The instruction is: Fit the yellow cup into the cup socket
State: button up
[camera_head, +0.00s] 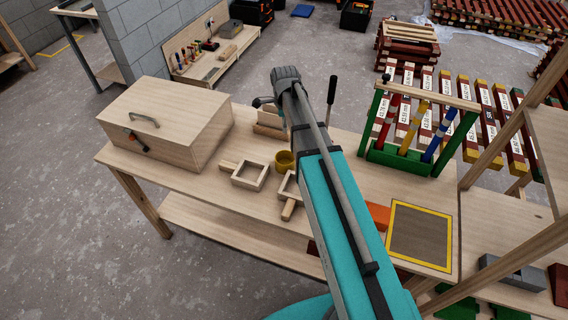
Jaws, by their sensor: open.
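The yellow cup (285,160) stands upright on the wooden bench (205,187), just left of my arm. Two square, open wooden frames with short handles lie near it. The left frame (238,181) is in front and to the left of the cup. The right frame (283,188) is in front of the cup and partly hidden by my arm. I cannot tell whether either frame is the cup socket. My teal and grey arm crosses the bench and hides part of it. I cannot make out my gripper.
A lidded wooden box (170,112) stands at the bench's left end. A wooden block stand (270,130) is behind the cup. A green rack (407,164) with coloured battens, an orange block (378,215) and a yellow-edged dark mat (420,235) are right of my arm. The bench's front left is clear.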

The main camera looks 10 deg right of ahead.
jog(key=shift+f, duration=0.1)
jog(key=b, duration=0.9)
send_over(284, 159)
jog(key=f, duration=0.8)
jog(key=shift+w+d+f, duration=0.2)
jog(key=shift+f, duration=0.15)
jog(key=shift+f+b, duration=2.4)
jog(key=shift+f, duration=0.05)
grip_shut()
